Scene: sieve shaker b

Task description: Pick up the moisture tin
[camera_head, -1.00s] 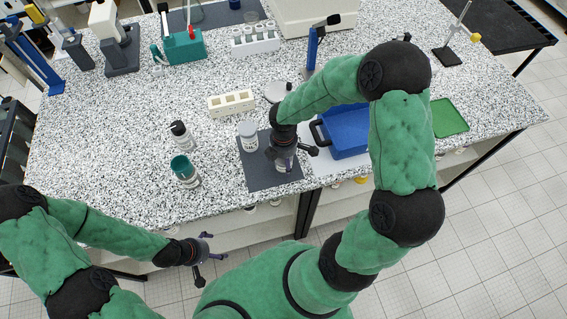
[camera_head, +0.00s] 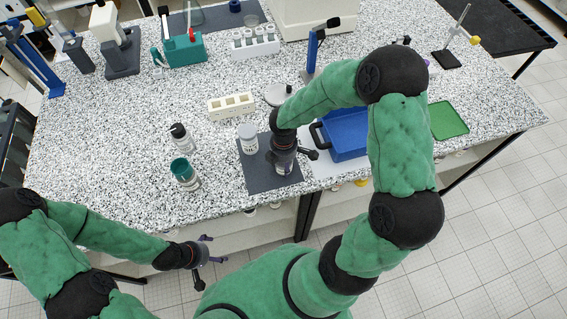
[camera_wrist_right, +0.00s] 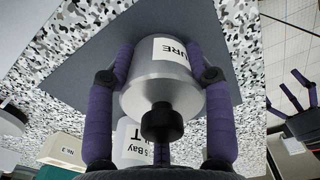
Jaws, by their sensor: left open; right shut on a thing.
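The moisture tin (camera_wrist_right: 183,86) is a silvery cylinder with a black knob and a white label reading "URE" in the right wrist view. My right gripper (camera_head: 289,158) is shut on it, with purple fingers on both sides of the tin. In the head view the gripper and wrist hide most of the tin, over the dark grey mat (camera_head: 256,178). I cannot tell whether it touches the mat. My left gripper (camera_head: 212,250) is open and empty, in front of the table's front edge.
A white-labelled jar (camera_head: 247,138) stands close left of the held tin. A blue tray (camera_head: 345,135) is close on the right. A white block with holes (camera_head: 231,105) is behind. Two bottles (camera_head: 180,138) (camera_head: 185,174) stand to the left, with clear tabletop further left.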

